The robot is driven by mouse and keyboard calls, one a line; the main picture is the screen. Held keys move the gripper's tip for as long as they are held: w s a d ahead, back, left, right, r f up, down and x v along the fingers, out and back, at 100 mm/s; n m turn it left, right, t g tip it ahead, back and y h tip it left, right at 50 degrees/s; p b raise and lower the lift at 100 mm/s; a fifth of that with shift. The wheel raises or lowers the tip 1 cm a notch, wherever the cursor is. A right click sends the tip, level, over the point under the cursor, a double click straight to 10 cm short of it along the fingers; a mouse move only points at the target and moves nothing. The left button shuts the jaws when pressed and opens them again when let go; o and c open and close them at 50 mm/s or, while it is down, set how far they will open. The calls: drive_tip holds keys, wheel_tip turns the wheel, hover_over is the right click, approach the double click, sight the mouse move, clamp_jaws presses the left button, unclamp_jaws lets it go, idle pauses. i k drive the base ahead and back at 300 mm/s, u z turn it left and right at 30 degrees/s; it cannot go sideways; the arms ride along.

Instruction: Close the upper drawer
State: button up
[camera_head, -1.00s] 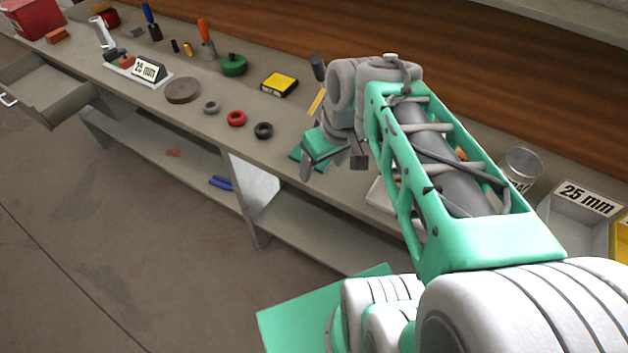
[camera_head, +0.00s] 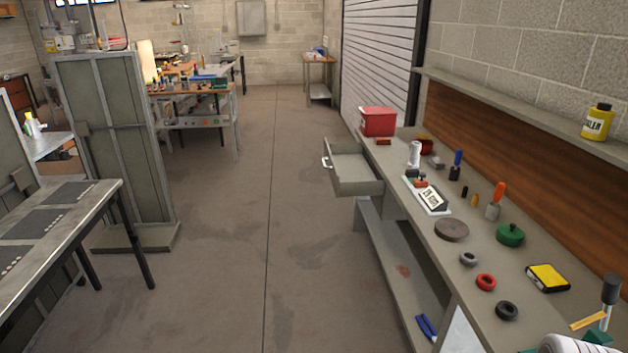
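The upper drawer (camera_head: 352,172) hangs under the far part of the workbench (camera_head: 446,270) on the right. It is pulled out to the left over the floor and looks empty. Its light handle (camera_head: 326,163) is on its left front face. In the head view, only a small white and green part of my arm shows at the bottom right corner, near the bench's near end. The fingers of my gripper are not visible, and nothing of mine is near the drawer.
The floor (camera_head: 235,250) left of the drawer is clear. A metal table (camera_head: 60,215) and a tall grey panel (camera_head: 108,140) stand on the left. A red box (camera_head: 377,121) and several tools sit on the bench. A lower shelf (camera_head: 400,265) runs below.

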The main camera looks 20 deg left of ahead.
sight(351, 175)
drive_tip(key=z, duration=0.05)
drive_tip(key=k, duration=0.3)
drive_tip(key=u, duration=1.75)
drive_tip(key=i, duration=1.9)
drive_tip(key=z, duration=0.85)
drive_tip(key=i, duration=0.4)
drive_tip(key=z, duration=0.65)
drive_tip(key=k, duration=0.85)
drive_tip(key=z, duration=0.35)
drive_tip(key=i, duration=1.5)
drive_tip(key=u, duration=1.65)
drive_tip(key=i, duration=0.8)
drive_tip(key=u, duration=1)
